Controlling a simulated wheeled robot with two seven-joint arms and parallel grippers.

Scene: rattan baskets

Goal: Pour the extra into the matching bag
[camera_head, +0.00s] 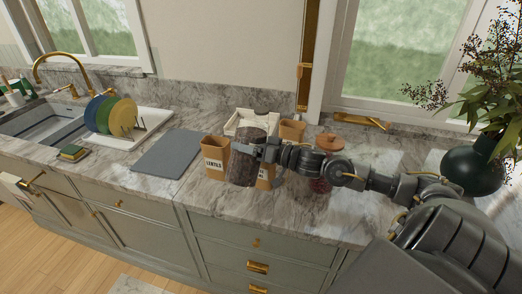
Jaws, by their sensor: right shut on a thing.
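My right gripper (266,151) is shut on a container filled with dark grains (242,165). It holds the container roughly upright at the counter's middle, between the brown bags. A brown bag labelled LENTILS (214,158) stands just left of the container. A second brown bag (266,175) is mostly hidden behind the container and gripper; its label cannot be read. Another brown bag (292,130) stands farther back. A container with reddish contents (320,184) is partly hidden under my right arm. My left gripper is not in view.
A white box (252,120) stands behind the bags. A grey board (168,154), a rack with colored plates (110,115) and the sink (50,125) are to the left. A dark vase (470,170) with a plant stands at right. The front counter edge is clear.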

